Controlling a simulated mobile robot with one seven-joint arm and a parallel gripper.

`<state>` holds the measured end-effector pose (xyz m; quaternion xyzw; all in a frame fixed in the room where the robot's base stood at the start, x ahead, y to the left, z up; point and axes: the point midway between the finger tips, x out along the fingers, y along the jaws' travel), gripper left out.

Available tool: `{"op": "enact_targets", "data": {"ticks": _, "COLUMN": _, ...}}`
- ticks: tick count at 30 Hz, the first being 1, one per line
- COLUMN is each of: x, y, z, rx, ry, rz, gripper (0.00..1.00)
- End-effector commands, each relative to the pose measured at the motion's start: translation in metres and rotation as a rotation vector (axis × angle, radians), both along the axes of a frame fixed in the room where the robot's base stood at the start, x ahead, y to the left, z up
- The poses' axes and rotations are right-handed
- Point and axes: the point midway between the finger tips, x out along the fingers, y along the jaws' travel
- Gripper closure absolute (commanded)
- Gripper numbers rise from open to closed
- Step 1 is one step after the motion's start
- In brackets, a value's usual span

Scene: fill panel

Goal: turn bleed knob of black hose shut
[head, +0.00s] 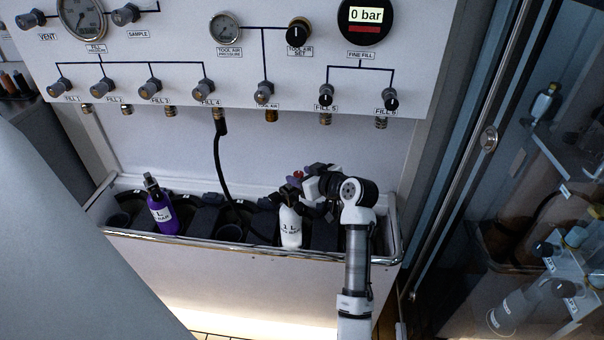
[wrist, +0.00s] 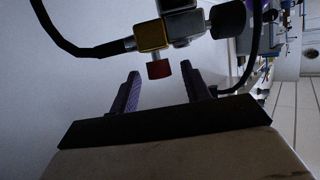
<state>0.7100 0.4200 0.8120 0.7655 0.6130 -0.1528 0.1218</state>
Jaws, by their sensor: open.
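In the wrist view a black hose (wrist: 75,47) enters a brass block (wrist: 151,36) from the left. A red knob (wrist: 159,69), which looks like the bleed knob, sticks out of this block towards me. My gripper (wrist: 162,74) is open, with one purple finger on each side of the knob's end and visible gaps between. In the head view my gripper (head: 302,177) is at the white bottle's top; the fittings there are partly hidden.
A purple bottle (head: 162,213) stands in the rack (head: 240,250) to the left, with empty slots between the bottles. The panel (head: 180,75) with gauges and valves is above. A glass-fronted cabinet (head: 540,150) is on the right.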

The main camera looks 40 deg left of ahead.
Motion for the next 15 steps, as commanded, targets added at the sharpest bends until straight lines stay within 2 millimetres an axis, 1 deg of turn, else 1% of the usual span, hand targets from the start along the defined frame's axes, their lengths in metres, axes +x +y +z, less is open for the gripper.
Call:
{"op": "enact_targets", "data": {"ticks": 3, "x": 0.0005, "y": 0.0035, "z": -0.0008, "rx": 0.001, "ry": -0.001, "rz": 0.000, "gripper": 0.53}}
{"op": "enact_targets", "data": {"ticks": 9, "x": 0.0006, "y": 0.0035, "z": -0.0011, "rx": 0.001, "ry": -0.001, "rz": 0.000, "gripper": 0.53}}
{"op": "enact_targets", "data": {"ticks": 10, "x": 0.0006, "y": 0.0035, "z": -0.0011, "rx": 0.001, "ry": -0.001, "rz": 0.000, "gripper": 0.54}}
{"op": "enact_targets", "data": {"ticks": 15, "x": 0.0005, "y": 0.0033, "z": -0.0012, "rx": 0.001, "ry": -0.001, "rz": 0.000, "gripper": 0.77}}
